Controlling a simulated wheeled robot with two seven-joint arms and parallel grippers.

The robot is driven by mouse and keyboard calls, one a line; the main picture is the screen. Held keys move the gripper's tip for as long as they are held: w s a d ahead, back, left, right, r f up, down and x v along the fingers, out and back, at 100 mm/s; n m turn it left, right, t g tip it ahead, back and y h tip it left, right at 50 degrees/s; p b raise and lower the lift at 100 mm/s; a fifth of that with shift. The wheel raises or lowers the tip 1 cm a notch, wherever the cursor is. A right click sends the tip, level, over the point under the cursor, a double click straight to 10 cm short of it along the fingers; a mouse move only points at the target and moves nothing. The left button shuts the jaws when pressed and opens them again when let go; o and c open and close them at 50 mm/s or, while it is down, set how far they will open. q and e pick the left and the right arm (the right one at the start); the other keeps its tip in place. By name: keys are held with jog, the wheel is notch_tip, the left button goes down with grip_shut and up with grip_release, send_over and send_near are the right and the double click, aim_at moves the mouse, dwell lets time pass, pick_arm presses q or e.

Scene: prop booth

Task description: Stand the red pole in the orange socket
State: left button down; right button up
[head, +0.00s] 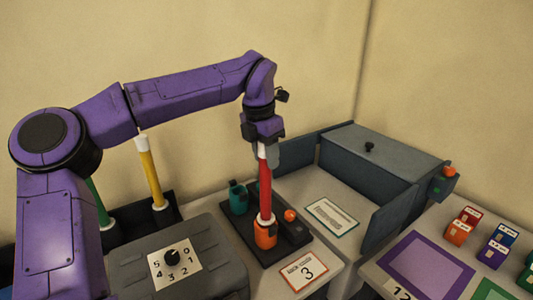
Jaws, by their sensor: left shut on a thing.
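The red pole (265,190) stands upright, with its lower end at the orange socket (265,233). It appears to be inside the socket's mouth, though I cannot tell how deep. My left gripper (265,152) points down and is shut on the pole's pale top end. The socket sits on a dark base plate (263,257) on the grey table. My right gripper is not in view.
Yellow (151,175) and green (97,202) poles stand at left. A dial box (205,262) is in front. A grey bin (385,152) with an open door is right.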

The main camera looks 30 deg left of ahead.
pick_arm(q)
jog(key=c, duration=0.6)
grip_release()
jog(key=shift+r, duration=0.15)
jog(key=r, duration=0.3)
jog(key=s+r, duration=0.1)
jog(key=r, duration=0.6)
jog(key=shift+s+a+r+p, duration=0.15)
jog(key=shift+s+a+p, duration=0.05)
jog(key=shift+s+p, duration=0.1)
